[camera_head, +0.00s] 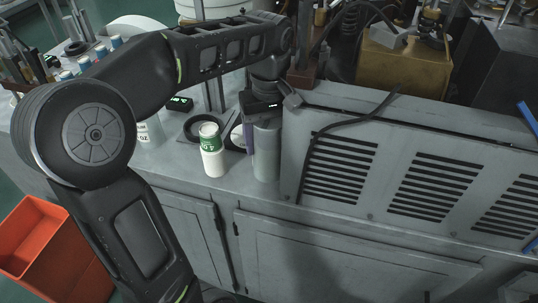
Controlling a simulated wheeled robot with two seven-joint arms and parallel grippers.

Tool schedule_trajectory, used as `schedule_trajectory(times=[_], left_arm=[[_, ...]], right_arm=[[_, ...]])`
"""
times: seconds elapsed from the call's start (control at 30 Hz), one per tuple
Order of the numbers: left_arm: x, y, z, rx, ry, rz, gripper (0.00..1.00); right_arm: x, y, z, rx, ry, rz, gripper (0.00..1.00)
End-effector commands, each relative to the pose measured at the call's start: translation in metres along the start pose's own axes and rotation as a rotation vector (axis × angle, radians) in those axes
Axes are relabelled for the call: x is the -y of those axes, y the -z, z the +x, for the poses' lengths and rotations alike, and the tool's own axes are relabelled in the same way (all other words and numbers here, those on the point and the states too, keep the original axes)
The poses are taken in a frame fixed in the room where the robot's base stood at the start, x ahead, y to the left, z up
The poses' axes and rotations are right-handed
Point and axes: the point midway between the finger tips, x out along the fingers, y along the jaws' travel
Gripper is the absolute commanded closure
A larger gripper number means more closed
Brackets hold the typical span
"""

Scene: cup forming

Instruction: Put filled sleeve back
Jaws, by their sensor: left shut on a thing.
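My left arm comes in from the left, and its gripper (263,110) points down near the front of the grey machine. It is shut on what looks like a grey cylinder (266,152) directly below it. The fingertips are too dark and small to make out clearly. The cylinder looks upright at the bench edge, but I cannot tell whether its base touches the bench. A white cup-like container with a green band (211,152) stands upright to its left, apart from it. I cannot tell which one is the filled sleeve. My right gripper is not in view.
The grey machine with slotted vents (388,165) borders the cylinder on the right. A purple item (250,138) is close on its left. A white cup (149,132) and a small green display (179,100) are farther left. An orange bin (40,240) is on the floor.

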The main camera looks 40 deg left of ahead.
Motion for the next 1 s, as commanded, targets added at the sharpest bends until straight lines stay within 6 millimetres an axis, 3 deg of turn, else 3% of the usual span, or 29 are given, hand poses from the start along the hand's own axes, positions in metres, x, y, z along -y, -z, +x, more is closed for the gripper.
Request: schedule_trajectory(times=[0.27, 0.53, 0.93, 0.97, 1.0], left_arm=[[0.000, 0.000, 0.004, 0.001, 0.001, -0.001, 0.80], [0.001, 0.000, 0.036, 0.002, 0.003, -0.001, 0.80], [0.001, 0.000, 0.042, 0.000, 0.000, -0.001, 0.80], [0.001, 0.000, 0.041, 0.000, 0.000, -0.001, 0.27], [0.001, 0.000, 0.041, 0.000, 0.000, -0.001, 0.24]], right_arm=[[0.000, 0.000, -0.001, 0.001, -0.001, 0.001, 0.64], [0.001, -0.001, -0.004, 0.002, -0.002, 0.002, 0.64], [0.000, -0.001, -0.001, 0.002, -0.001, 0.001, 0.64], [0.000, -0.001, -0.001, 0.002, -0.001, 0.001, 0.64], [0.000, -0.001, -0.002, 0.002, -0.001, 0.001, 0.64]])
